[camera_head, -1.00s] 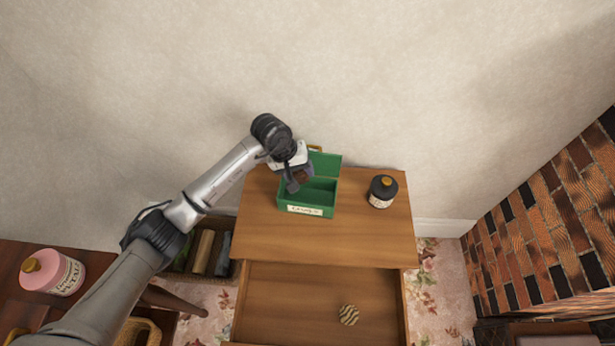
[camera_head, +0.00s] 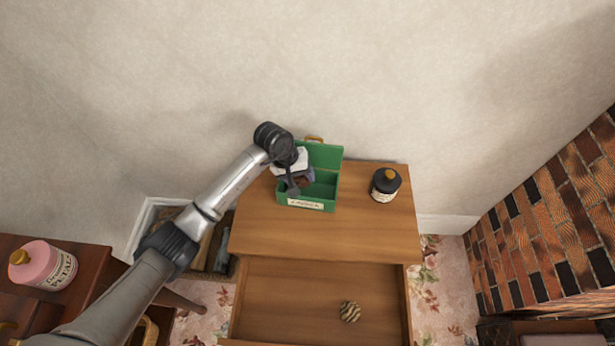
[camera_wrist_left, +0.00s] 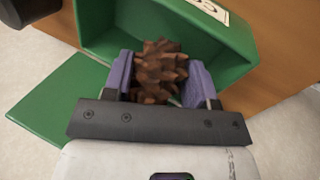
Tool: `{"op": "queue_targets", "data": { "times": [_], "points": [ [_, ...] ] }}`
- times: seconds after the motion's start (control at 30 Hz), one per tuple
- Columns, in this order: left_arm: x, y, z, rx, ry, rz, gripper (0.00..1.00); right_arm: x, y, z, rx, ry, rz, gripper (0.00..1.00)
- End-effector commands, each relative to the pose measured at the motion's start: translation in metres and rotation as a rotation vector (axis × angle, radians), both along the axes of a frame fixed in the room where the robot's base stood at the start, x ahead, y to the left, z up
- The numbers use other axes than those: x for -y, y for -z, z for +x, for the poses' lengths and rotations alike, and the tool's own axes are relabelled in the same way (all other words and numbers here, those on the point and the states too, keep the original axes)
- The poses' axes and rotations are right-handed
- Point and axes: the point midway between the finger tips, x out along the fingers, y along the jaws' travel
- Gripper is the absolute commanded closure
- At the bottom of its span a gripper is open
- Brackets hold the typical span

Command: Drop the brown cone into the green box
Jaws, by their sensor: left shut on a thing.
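The brown cone (camera_wrist_left: 160,72) is a spiky pine cone between the purple finger pads of my left gripper (camera_wrist_left: 160,80) in the left wrist view. The gripper is shut on it. In the head view, my left gripper (camera_head: 301,184) is over the left part of the open green box (camera_head: 307,204), and the cone is mostly hidden there. The green box has a label on its front and its lid (camera_head: 326,155) stands open at the back. The box's inside also shows beyond the cone in the left wrist view (camera_wrist_left: 222,62). My right gripper is not in view.
The box stands on a wooden dresser (camera_head: 350,235) with an open drawer (camera_head: 290,300) holding a striped ball (camera_head: 350,311). A dark bottle (camera_head: 385,187) stands right of the box. A pink bottle (camera_head: 45,267) is on a table at left. A brick fireplace (camera_head: 560,220) is at right.

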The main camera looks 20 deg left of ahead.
Motion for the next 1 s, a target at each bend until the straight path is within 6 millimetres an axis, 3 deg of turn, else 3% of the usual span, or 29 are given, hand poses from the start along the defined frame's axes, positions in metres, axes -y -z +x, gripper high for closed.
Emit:
{"op": "queue_targets", "data": {
  "times": [0.07,0.1,0.4,0.73,1.0],
  "points": [
    [0.000,0.000,0.000,0.000,0.000,0.000,0.70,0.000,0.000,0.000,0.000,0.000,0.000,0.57],
    [0.000,0.000,0.000,0.000,0.000,0.000,0.45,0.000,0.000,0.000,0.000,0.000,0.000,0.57],
    [0.000,0.000,0.000,0.000,0.000,0.000,0.18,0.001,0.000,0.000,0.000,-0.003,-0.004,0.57],
    [-0.002,-0.008,0.000,0.002,0.000,0.001,0.18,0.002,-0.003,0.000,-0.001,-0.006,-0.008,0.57],
    [-0.019,-0.054,-0.006,0.003,0.000,0.003,0.18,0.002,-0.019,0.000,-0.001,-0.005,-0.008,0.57]
  ]
}}
